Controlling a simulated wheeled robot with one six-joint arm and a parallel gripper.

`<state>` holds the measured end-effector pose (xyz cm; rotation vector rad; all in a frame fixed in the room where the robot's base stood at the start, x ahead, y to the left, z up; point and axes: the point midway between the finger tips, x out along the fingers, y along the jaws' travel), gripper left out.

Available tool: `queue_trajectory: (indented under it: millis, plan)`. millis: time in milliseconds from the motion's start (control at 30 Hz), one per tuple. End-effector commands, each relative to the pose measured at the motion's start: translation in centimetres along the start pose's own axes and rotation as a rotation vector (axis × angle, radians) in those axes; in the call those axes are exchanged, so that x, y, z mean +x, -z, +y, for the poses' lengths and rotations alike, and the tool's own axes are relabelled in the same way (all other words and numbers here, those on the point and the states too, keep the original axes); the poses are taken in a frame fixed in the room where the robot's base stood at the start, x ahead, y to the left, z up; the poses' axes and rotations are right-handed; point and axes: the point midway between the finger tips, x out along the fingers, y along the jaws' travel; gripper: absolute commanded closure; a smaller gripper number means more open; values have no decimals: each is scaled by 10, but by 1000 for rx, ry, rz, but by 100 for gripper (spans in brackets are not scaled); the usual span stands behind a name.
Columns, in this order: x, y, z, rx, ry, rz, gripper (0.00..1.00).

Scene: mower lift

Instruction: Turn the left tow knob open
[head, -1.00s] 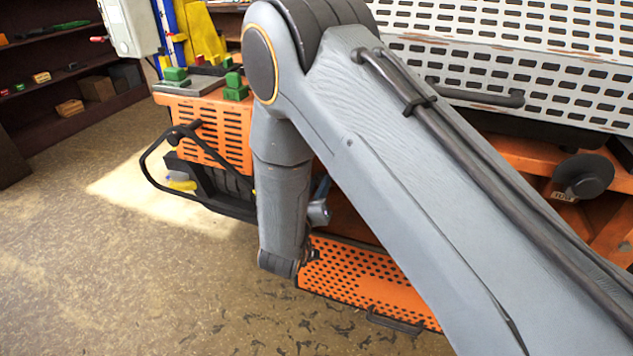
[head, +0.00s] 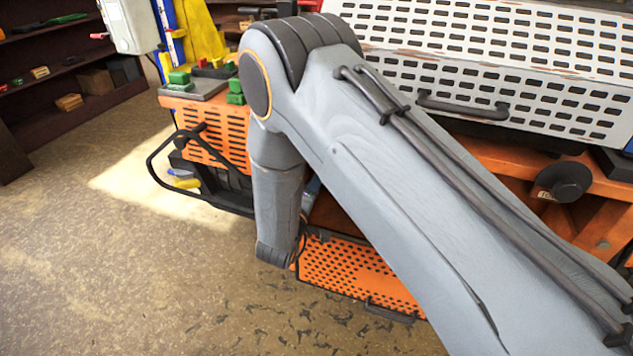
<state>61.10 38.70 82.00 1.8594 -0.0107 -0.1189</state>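A round black knob (head: 563,181) sits on the orange frame at the right of the head view. A small label shows partly beside it, too small to read fully. I cannot tell whether this is the left tow knob; no other such knob shows clearly. My grey arm crosses the middle of the view, with its elbow at the upper left and a link hanging down in front of the machine. My gripper is not visible; the arm hides much of the orange frame behind it.
A white slotted cover (head: 490,60) with a dark handle (head: 463,106) is above the frame. An orange perforated plate (head: 360,277) is low in front. An orange slotted unit (head: 212,136) with a black bar handle (head: 165,165) stands left. The floor (head: 130,270) is clear at lower left.

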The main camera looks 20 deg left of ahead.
Motion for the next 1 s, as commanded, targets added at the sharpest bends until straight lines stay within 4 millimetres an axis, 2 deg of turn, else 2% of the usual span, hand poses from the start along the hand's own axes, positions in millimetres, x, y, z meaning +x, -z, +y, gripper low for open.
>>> queue_trajectory:
  millis: [300,867,900,1000]
  plan:
    - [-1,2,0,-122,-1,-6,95]
    - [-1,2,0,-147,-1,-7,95]
    - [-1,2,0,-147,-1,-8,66]
    - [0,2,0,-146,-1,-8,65]
